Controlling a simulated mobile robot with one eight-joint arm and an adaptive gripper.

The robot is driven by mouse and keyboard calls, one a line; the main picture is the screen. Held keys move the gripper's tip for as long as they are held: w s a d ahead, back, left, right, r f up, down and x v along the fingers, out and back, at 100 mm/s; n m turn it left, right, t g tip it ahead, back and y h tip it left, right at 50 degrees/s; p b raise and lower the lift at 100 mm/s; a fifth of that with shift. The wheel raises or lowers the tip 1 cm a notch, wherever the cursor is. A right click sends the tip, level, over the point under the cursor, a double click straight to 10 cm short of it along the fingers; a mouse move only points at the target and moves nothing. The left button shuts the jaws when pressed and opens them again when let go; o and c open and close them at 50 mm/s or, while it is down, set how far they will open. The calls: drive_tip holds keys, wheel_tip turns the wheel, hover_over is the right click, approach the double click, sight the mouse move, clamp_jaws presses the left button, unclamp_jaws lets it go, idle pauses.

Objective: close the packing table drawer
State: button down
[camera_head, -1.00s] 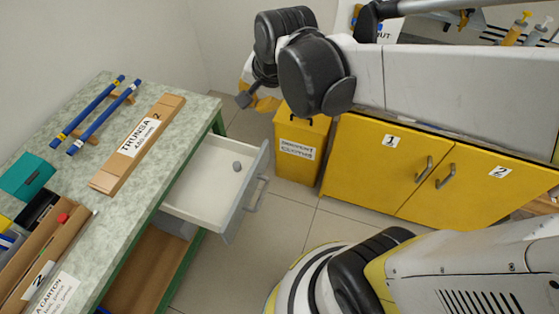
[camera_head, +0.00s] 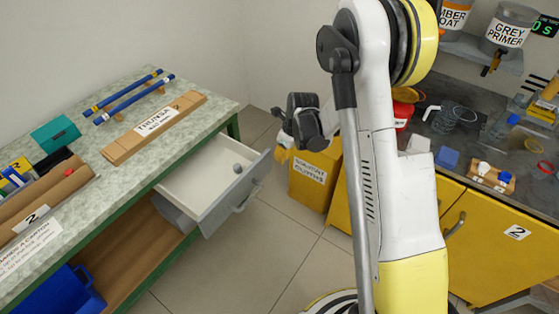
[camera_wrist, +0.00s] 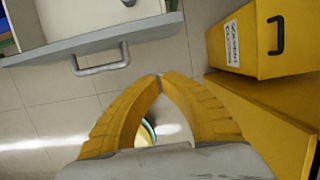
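The packing table drawer (camera_head: 208,186) is pulled out from the table's right side in the head view. A small grey round object (camera_head: 238,168) lies inside it. Its grey front with a bar handle (camera_head: 247,198) faces right; the handle also shows in the wrist view (camera_wrist: 101,68). My gripper (camera_head: 279,158) is beyond the drawer, to the right, in front of the yellow bin and partly hidden by my wrist. In the wrist view my gripper (camera_wrist: 161,78) has its yellow fingertips together with nothing between them. It is apart from the handle, to its right.
A yellow bin (camera_head: 307,184) stands right of the drawer, beside a yellow cabinet (camera_head: 480,240) with a cluttered dark top. The packing table (camera_head: 215,115) carries blue rods, a labelled wooden board and cartons.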

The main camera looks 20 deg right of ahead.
drive_tip(key=shift+w+a+f+b, duration=0.6)
drive_tip(key=shift+w+f+b, duration=0.2)
drive_tip(key=shift+f, duration=0.55)
drive_tip(key=shift+w+a+f+b, duration=0.55)
drive_tip(key=shift+w+f+b, duration=0.3)
drive_tip(key=shift+f, duration=0.45)
drive_tip(key=shift+w+a+f+b, duration=0.6)
drive_tip(key=shift+w+f+b, duration=0.2)
drive_tip(key=shift+f, duration=0.55)
